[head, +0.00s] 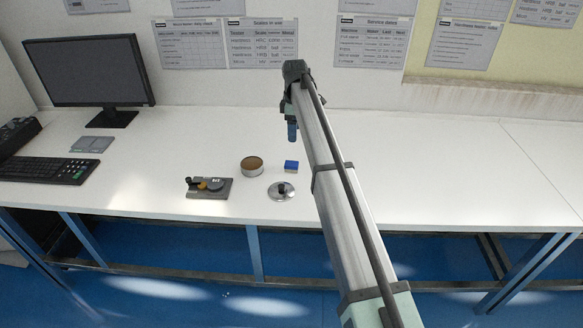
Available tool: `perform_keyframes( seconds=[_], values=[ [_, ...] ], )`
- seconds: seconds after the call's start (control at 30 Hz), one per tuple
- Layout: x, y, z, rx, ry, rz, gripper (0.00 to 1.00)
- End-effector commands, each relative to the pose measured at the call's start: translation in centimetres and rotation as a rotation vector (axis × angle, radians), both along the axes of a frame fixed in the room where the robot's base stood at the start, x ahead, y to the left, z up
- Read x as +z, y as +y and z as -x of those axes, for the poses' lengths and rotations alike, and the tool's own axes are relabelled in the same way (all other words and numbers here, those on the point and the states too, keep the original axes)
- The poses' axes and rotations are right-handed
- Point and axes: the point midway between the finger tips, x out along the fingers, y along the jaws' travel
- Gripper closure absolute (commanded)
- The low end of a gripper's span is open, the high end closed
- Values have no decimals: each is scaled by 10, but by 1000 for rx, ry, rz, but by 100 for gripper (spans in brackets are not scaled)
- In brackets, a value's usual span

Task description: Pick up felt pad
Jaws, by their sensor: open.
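A small blue block (291,166), which may be the felt pad, lies on the white bench. A round tin (252,167) with a brown top or filling stands just left of it; I cannot tell whether that brown part is felt. My gripper (292,136) points down from the end of my arm, above the bench and a little behind the blue block in the picture. It is open, with nothing visible in it. Its fingers are small and seen edge-on.
A round metal lid with a dark knob (282,191) lies in front of the block. A grey device plate (209,187) with a lever lies at left. A monitor (87,72) and keyboard (45,170) stand far left. The bench (450,175) right of my arm is clear.

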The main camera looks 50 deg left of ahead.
Motion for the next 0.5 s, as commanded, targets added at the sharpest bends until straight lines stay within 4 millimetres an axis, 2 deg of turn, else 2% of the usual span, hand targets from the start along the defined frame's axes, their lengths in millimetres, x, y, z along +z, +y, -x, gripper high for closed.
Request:
perform_keyframes(
  seconds=[0.1, 0.27, 0.5],
  values=[
    [1, 5, 10, 20, 2, 9, 28],
    [-10, 5, 11, 22, 2, 10, 28],
    [-47, 4, 11, 21, 3, 10, 28]
  ],
)
